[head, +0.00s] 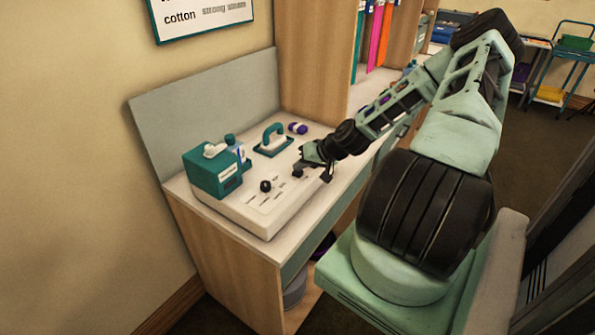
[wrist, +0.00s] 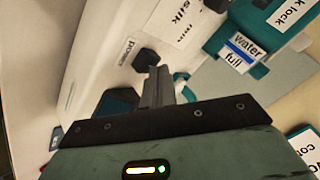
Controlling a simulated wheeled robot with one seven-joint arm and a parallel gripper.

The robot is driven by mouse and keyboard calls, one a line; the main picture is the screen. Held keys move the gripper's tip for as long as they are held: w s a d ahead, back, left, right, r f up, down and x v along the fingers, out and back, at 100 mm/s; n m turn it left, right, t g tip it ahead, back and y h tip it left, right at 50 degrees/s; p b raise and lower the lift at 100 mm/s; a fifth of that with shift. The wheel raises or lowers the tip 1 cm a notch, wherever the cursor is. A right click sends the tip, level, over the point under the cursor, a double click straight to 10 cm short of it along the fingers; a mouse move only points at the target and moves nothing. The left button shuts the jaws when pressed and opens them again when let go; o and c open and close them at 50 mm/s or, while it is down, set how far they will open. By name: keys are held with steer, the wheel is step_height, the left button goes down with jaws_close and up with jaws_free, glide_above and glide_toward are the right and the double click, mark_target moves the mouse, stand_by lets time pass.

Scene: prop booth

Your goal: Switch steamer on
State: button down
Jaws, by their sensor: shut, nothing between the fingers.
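The steamer (head: 258,214) is a white box on the counter, with a teal tank (head: 212,172) on its left and a black dial (head: 266,186) on its top panel. In the wrist view the panel (wrist: 105,45) shows a "power" label with a small black switch or knob (wrist: 146,60) beside it. My gripper (head: 312,172) is over the right end of the panel, fingers shut and empty. In the wrist view the fingertips (wrist: 158,75) are close to the black part by "power"; I cannot tell whether they touch it. The power switch is not clear in the head view.
A teal hand steamer head (head: 272,140) sits behind the panel, with a purple item (head: 298,128) near it. A "water full" label (wrist: 241,49) is on the tank. A grey board (head: 205,105) and wall stand behind; a wooden shelf side (head: 315,60) rises behind the counter.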

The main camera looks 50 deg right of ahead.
mark_target(301, 172)
steer(key=shift+f, duration=0.1)
stand_by(0.3)
steer(key=shift+f+b, duration=0.3)
steer(key=shift+f, duration=0.1)
steer(key=shift+r, duration=0.15)
steer(key=shift+r+p, duration=0.2)
steer(key=shift+p, duration=0.15)
step_height(301, 172, up, 6)
steer(key=p, duration=0.5)
steer(key=shift+r, duration=0.15)
stand_by(0.6)
